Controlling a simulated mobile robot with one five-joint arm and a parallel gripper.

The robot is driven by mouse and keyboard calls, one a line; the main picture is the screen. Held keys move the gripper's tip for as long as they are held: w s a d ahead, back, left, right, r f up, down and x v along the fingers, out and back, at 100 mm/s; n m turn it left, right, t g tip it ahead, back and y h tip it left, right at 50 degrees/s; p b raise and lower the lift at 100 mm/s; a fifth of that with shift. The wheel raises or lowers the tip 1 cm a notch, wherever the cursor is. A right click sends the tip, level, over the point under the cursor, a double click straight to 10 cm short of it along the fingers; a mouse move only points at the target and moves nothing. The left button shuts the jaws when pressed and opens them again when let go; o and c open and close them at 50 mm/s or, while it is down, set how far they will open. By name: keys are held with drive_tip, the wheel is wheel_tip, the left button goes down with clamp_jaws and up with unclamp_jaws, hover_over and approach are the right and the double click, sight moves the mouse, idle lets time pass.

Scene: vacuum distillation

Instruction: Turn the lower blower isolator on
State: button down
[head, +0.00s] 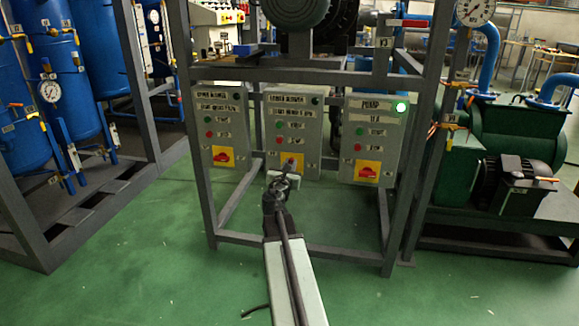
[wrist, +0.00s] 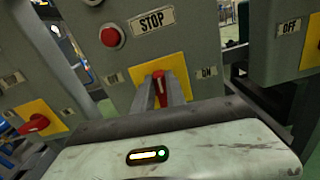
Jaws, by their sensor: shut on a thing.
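The lower blower box (head: 293,130) is the middle of three grey control boxes. Its yellow isolator plate (head: 296,157) is partly hidden by my gripper (head: 286,172) in the head view. In the wrist view, the red isolator handle (wrist: 160,84) stands roughly upright on the yellow plate (wrist: 180,66). My gripper (wrist: 161,93) is shut on that handle, one finger on each side. An ON label (wrist: 207,72) is right of the plate. A red stop button (wrist: 112,37) with a STOP label (wrist: 153,20) sits above.
The left box (head: 222,128) and the pump box (head: 372,138) each have a red handle on a yellow plate. The pump box has a lit green lamp (head: 401,107). Dark frame posts (head: 200,190) flank the boxes. Green floor (head: 130,270) is clear in front.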

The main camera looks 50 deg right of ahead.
drive_tip(key=m, duration=0.4)
drive_tip(key=s+d+m+b, duration=0.1)
drive_tip(key=m, duration=0.4)
drive_tip(key=f+m, duration=0.1)
drive_tip(key=m, duration=0.3)
drive_tip(key=shift+s+d+f, duration=0.1)
drive_tip(key=shift+s+d, duration=0.1)
drive_tip(key=shift+s, duration=0.15)
drive_tip(key=shift+f+m+b, duration=0.15)
drive_tip(key=shift+m+b, duration=0.05)
drive_tip(key=shift+m, duration=0.85)
drive_tip(key=shift+f+m+b, duration=0.15)
drive_tip(key=shift+m+b, duration=0.05)
drive_tip(key=shift+m, duration=0.85)
drive_tip(key=c, duration=1.4)
unclamp_jaws()
drive_tip(key=shift+o, duration=0.2)
drive_tip(key=shift+a, duration=0.1)
